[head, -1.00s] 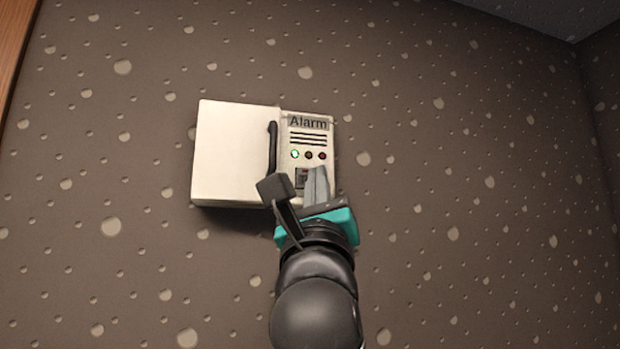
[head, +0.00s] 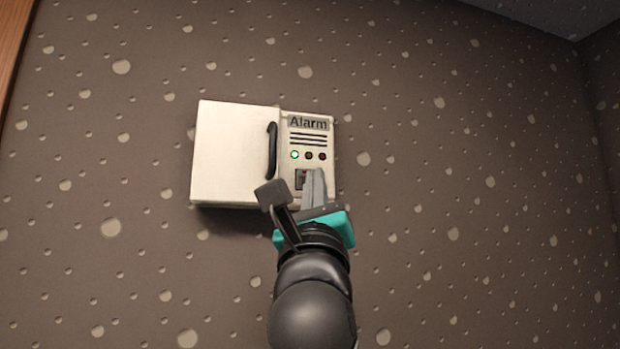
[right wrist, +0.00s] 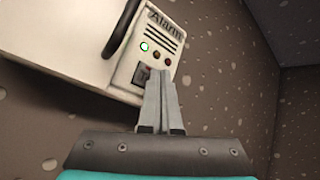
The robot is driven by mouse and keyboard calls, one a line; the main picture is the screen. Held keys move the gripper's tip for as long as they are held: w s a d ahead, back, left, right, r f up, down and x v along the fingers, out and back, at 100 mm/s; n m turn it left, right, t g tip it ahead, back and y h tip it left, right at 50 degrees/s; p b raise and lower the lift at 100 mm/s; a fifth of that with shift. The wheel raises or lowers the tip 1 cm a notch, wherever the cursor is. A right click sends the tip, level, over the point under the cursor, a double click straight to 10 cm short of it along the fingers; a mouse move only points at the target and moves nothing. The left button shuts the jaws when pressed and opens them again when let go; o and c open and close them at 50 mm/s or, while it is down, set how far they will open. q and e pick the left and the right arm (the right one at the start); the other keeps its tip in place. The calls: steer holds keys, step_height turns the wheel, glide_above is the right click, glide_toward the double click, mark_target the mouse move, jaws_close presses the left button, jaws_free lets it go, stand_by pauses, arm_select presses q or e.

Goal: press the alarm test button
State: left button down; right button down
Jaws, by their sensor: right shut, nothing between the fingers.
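The white alarm box (head: 235,155) is mounted on the wall, with a black handle on its door and a panel marked "Alarm" (head: 308,123) at its right side. The panel has slots and three small lights, the left one lit green. A dark square button area (head: 300,179) sits low on the panel; it also shows in the right wrist view (right wrist: 142,75), partly behind the fingertips. My right gripper (head: 317,172) is shut and empty, its fingertips just at the right of the button area; in the right wrist view its fingers (right wrist: 160,75) overlap the panel's lower part. Contact cannot be told.
The brown speckled wall (head: 450,200) around the box is clear. A wooden edge (head: 12,50) stands at the far left, and a wall corner is at the right. The box's black handle (head: 271,150) sticks out left of the panel.

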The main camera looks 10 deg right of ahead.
steer(key=shift+w, duration=0.2)
steer(key=shift+s, duration=0.1)
stand_by(0.4)
steer(key=shift+s+p, duration=0.35)
steer(key=shift+s, duration=0.25)
steer(key=s+p, duration=0.1)
steer(key=s, duration=0.4)
steer(key=shift+d, duration=0.15)
stand_by(0.8)
